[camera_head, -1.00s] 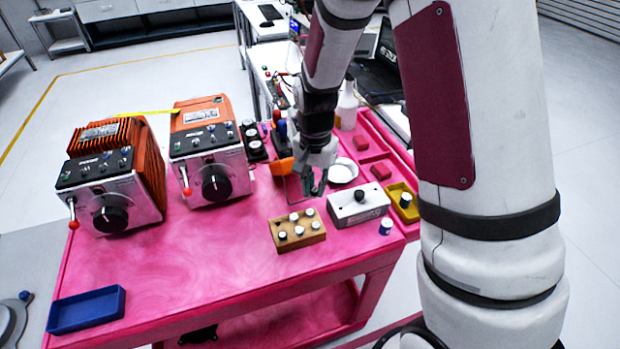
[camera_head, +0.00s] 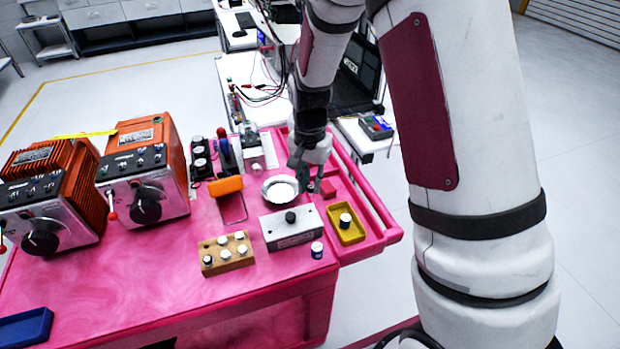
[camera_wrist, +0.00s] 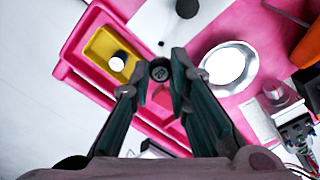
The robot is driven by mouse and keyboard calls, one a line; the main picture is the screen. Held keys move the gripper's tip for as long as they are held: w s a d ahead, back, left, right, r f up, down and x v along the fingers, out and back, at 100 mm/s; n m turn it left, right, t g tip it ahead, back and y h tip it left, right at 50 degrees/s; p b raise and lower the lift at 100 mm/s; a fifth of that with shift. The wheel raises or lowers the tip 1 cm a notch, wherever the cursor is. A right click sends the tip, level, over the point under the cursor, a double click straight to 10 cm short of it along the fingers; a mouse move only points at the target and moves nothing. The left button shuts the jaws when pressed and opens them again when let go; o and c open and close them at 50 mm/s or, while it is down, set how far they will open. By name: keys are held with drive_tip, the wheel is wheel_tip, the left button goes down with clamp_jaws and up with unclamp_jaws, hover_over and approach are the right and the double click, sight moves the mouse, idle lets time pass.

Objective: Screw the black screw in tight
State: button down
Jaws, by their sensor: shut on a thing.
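My gripper (camera_head: 311,186) is over the right side of the pink table, just right of a round white dish (camera_head: 281,192). In the wrist view, its two dark fingers (camera_wrist: 154,76) are closed on a small dark round piece (camera_wrist: 160,69), which looks like the black screw. Its lower end is hidden. A light grey block (camera_head: 292,236) stands in front of the gripper with a black knob (camera_head: 290,217) upright on top. In the wrist view, the block's top (camera_wrist: 150,22) shows a small dark hole beside the knob.
A yellow tray (camera_head: 357,235) with a white-topped piece is right of the block. A wooden block (camera_head: 213,268) with several white caps and a small blue-white cylinder (camera_head: 317,250) stand near the front. Two orange machines (camera_head: 150,170) fill the left. The front middle is bare.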

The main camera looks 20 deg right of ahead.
drive_tip(key=shift+f+b, duration=1.05)
drive_tip(key=shift+f, duration=1.75)
drive_tip(key=shift+f+b, duration=0.3)
drive_tip(key=shift+f, duration=0.65)
